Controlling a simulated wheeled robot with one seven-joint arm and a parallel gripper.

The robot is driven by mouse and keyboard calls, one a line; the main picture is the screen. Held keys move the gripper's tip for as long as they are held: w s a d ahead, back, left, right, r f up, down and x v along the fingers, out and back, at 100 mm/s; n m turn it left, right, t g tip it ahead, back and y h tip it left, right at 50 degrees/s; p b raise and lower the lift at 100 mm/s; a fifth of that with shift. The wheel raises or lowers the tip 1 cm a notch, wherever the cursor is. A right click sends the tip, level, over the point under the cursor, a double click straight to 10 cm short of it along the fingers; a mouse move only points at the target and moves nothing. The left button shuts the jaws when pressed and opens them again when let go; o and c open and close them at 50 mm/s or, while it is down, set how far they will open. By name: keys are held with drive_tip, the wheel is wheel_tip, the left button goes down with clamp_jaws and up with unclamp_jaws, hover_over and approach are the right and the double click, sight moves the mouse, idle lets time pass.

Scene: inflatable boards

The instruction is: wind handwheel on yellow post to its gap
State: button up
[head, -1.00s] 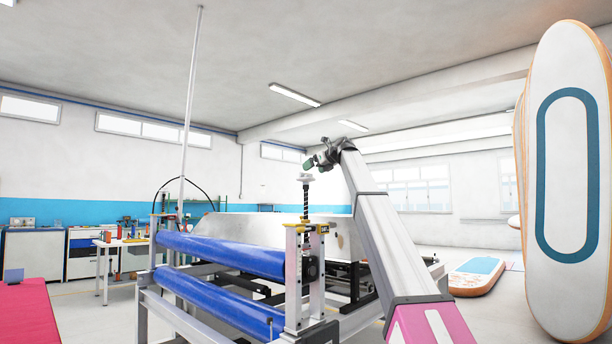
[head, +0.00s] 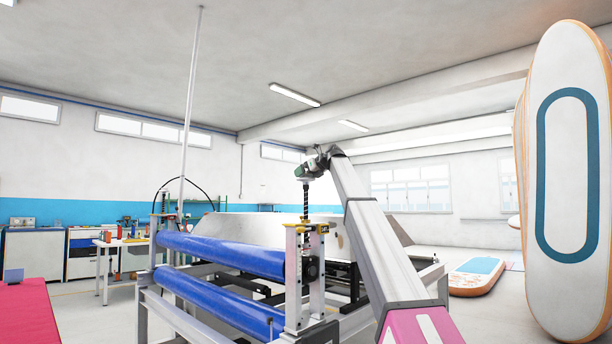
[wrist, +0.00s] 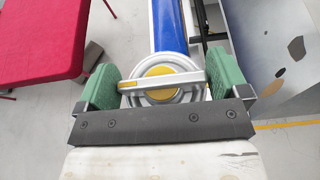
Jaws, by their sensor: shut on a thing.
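The handwheel (wrist: 176,94) is a pale grey ring with a yellow hub and a pale bar across it. It tops a dark threaded screw (head: 306,208) on the near post (head: 292,265), which has yellow parts at its top. My gripper (wrist: 160,82) has green fingers on opposite sides of the wheel and is shut on it. In the head view my gripper (head: 307,172) is at the top of the screw and mostly hides the wheel. The upper blue roller (head: 220,254) and lower blue roller (head: 215,302) are apart, with a gap between them.
A large pale panel (head: 250,228) lies behind the rollers. A red table (head: 28,317) stands at the left. A tall white board (head: 570,150) stands at the right, and another board (head: 477,275) lies on the floor. Open floor shows right of the machine.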

drive_tip(key=shift+n+g, duration=0.3)
drive_tip(key=n+g+y, duration=0.1)
drive_tip(key=n+g, duration=0.1)
drive_tip(key=g, duration=0.1)
drive_tip(key=shift+w+n+y, duration=0.15)
drive_tip(key=shift+n+y, duration=0.25)
drive_tip(key=n+g, duration=0.3)
drive_tip(key=g, duration=0.1)
drive_tip(key=shift+n+y, duration=0.3)
drive_tip(key=shift+y, duration=0.1)
drive_tip(key=n+g, duration=0.3)
drive_tip(key=g, duration=0.1)
drive_tip(key=shift+n, duration=0.3)
drive_tip(key=shift+n+g+h, duration=0.5)
drive_tip(key=shift+n+g, duration=0.2)
drive_tip(key=shift+g, duration=0.2)
drive_tip(key=shift+s, duration=0.2)
drive_tip(key=o, duration=0.6)
drive_tip(key=shift+s, duration=0.1)
drive_tip(key=shift+c, duration=0.2)
